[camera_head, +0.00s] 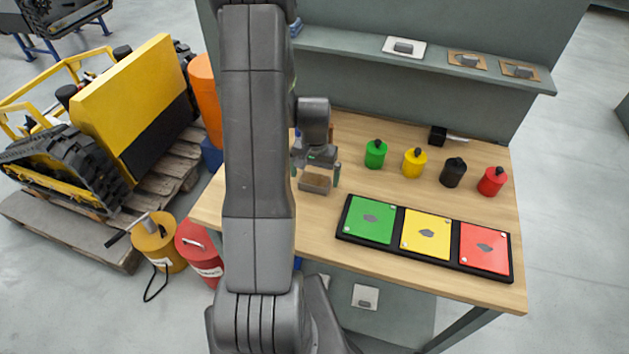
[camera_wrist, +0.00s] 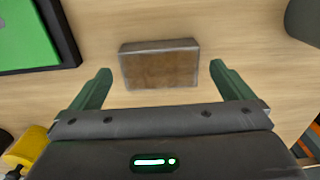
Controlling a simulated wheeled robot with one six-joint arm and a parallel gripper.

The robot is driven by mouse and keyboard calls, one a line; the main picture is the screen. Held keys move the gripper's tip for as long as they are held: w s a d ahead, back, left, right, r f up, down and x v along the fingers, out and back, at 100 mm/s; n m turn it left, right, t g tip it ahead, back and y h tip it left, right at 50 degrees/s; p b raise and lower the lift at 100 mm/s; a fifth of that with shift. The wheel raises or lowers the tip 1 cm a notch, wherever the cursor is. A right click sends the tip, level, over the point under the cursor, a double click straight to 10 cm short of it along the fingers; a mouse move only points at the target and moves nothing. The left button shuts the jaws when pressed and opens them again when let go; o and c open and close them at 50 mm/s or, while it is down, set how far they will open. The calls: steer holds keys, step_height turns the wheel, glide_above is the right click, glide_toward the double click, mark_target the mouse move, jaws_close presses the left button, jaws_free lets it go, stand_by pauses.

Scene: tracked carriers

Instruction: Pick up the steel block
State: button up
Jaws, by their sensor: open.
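The steel block (camera_wrist: 160,66) is a small box with grey edges and a brownish face, lying on the wooden table. In the head view the block (camera_head: 315,184) sits left of the green panel, beside my arm. My gripper (camera_wrist: 160,82) is open, with one green finger on either side of the block's near edge and gaps between fingers and block. In the head view my gripper (camera_head: 316,172) is just above and behind the block. I cannot tell its exact height over the table.
A black tray (camera_head: 341,235) with green, yellow and red panels lies right of the block. Green (camera_head: 375,155), yellow (camera_head: 414,164), black (camera_head: 453,173) and red (camera_head: 491,182) weights stand behind it. A shelf (camera_head: 345,44) runs along the back. The table (camera_head: 420,283) is bare in front.

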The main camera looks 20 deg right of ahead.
steer(key=shift+f, duration=1.05)
steer(key=shift+c, duration=0.2)
steer(key=shift+r, duration=0.1)
steer(key=c, duration=1.8)
